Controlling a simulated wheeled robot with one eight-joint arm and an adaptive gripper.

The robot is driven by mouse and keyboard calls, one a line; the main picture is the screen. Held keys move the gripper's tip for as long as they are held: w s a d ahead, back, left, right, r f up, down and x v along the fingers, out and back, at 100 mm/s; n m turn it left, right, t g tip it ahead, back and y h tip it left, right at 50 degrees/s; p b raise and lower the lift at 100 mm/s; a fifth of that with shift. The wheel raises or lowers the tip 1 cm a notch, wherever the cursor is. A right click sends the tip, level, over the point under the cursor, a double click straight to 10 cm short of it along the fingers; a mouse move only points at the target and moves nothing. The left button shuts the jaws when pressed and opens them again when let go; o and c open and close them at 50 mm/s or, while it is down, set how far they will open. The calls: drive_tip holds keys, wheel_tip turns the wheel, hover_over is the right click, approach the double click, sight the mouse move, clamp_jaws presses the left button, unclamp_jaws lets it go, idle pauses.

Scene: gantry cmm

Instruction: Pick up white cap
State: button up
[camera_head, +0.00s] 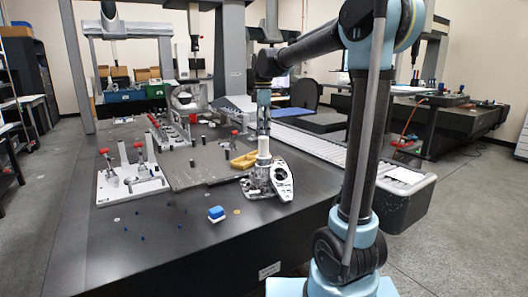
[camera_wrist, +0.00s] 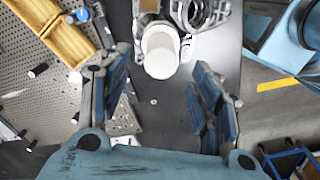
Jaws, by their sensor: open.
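The white cap (camera_wrist: 160,52) is a pale round cylinder, seen from above at the upper middle of the wrist view. In the head view, a white upright cylinder (camera_head: 263,150) that looks like the same cap stands on a grey metal part near the table's right side. My gripper (camera_wrist: 161,68) is open, with one blue-padded finger on each side of the picture. The cap lies ahead between the fingertips, with a gap on both sides. No contact shows. In the head view my arm's end hangs above the cap, and its fingers are too small to make out.
A silver bracket (camera_head: 282,180) stands close beside the cap. A yellow block (camera_head: 243,160) lies to its left on a perforated plate (camera_head: 205,166).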

sight(264, 148)
drive_tip(key=shift+d+f, duration=0.15)
drive_tip(key=shift+f, duration=4.5)
drive_tip(key=shift+c, duration=0.6)
drive_tip(key=c, duration=0.9)
